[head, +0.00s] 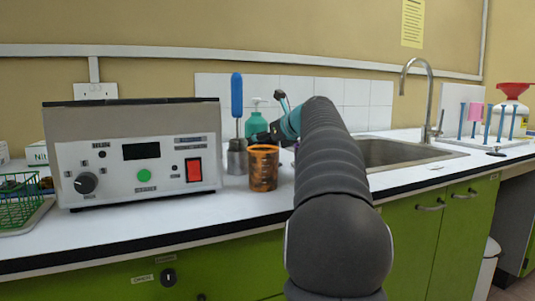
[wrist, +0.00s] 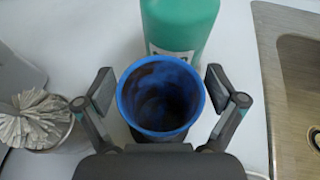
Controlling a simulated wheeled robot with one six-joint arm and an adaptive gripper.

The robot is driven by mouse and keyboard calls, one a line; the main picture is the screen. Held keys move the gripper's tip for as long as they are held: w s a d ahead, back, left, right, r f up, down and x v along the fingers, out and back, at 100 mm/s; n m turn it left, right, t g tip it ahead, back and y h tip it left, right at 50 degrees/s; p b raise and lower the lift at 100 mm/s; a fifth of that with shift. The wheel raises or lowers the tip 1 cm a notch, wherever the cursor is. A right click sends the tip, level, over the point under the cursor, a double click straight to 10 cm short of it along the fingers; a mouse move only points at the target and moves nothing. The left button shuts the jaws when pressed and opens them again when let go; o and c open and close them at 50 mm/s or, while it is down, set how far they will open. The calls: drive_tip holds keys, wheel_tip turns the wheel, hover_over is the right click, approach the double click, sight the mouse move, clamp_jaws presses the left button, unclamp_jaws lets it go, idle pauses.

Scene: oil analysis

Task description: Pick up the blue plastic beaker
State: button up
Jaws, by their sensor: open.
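The blue plastic beaker (wrist: 161,134) stands upright in the middle of the wrist view, its open mouth facing the camera and its inside dark and smeared. My gripper (wrist: 160,90) is open, with one finger on each side of the beaker and a small gap showing on both sides. In the head view my gripper (head: 270,133) is partly hidden behind the orange-brown beaker, and I cannot make out the blue beaker there.
A green bottle (wrist: 180,25) stands just beyond the blue beaker. A metal cup (wrist: 50,140) with a white bristly thing is at left. The orange-brown beaker (head: 263,170) stands near the front. The sink (head: 395,152) lies right; a control box (head: 130,150) stands left.

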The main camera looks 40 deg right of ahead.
drive_tip(key=shift+w+f, duration=0.1)
drive_tip(key=shift+w, duration=0.2)
drive_tip(key=c, duration=1.3)
